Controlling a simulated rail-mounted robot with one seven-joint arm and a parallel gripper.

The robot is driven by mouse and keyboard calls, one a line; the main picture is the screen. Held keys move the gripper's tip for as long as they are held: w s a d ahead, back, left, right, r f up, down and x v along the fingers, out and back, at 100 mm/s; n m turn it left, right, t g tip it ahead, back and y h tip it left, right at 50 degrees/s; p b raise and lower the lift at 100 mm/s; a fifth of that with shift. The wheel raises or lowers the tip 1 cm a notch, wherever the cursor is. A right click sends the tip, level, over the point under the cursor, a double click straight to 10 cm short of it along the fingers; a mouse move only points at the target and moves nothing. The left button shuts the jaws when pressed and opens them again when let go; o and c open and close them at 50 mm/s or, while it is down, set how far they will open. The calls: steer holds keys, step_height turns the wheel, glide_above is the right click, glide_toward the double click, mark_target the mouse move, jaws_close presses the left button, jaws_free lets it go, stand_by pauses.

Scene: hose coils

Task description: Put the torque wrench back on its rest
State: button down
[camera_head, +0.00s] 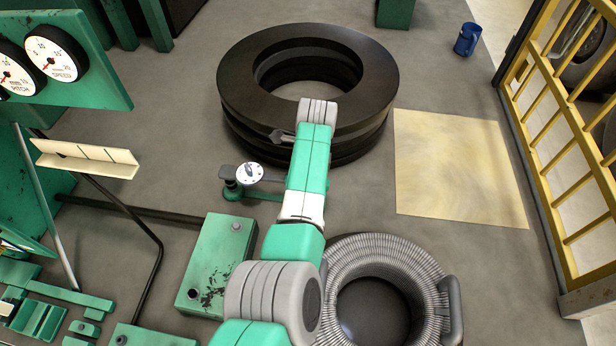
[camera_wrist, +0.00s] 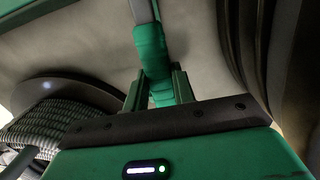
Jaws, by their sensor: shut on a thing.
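In the wrist view my gripper (camera_wrist: 158,90) is shut on the green grip of the torque wrench (camera_wrist: 150,52). Its grey shaft runs up out of the top of the picture, so its far end is hidden there. In the head view my arm reaches over the near edge of the black coil and hides my gripper. A small grey piece sticks out left of the arm's end; I cannot tell whether it is part of the wrench. Green notched blocks (camera_head: 40,318) lie at the lower left; I cannot tell whether they are the rest.
A large black hose coil (camera_head: 235,85) stands beyond the arm, a ribbed grey coil (camera_head: 425,262) at lower right. A green box (camera_head: 216,262), a small post with a white dial (camera_head: 249,173) and a cream ledge (camera_head: 85,157) are to the left. A yellow barred gate (camera_head: 560,140) bounds the right.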

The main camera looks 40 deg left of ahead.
steer(key=shift+f, duration=0.25)
steer(key=shift+f+b, duration=0.35)
steer(key=shift+b, duration=0.1)
steer(key=c, duration=1.1)
jaws_free()
steer(key=shift+f, duration=0.1)
steer(key=shift+r, duration=0.2)
steer(key=shift+r+p, duration=3.35)
steer(key=shift+r, duration=0.05)
